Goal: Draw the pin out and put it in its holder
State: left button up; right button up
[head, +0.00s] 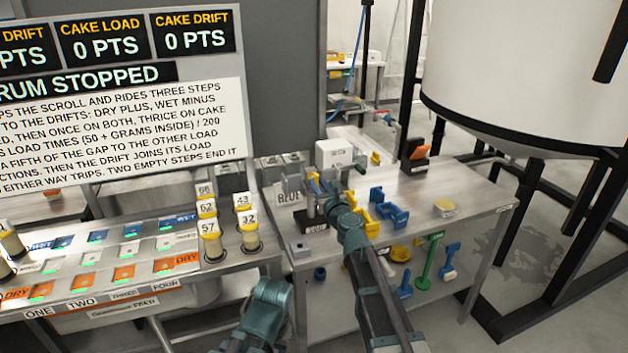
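My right arm reaches up over the small steel bench.
Left stands a table with numbered cylinders (210,240). A big tank (520,80) stands right.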

jog(key=o, duration=0.4)
jog(key=shift+w, duration=0.1)
jog(key=v, duration=0.9)
dwell(0.5)
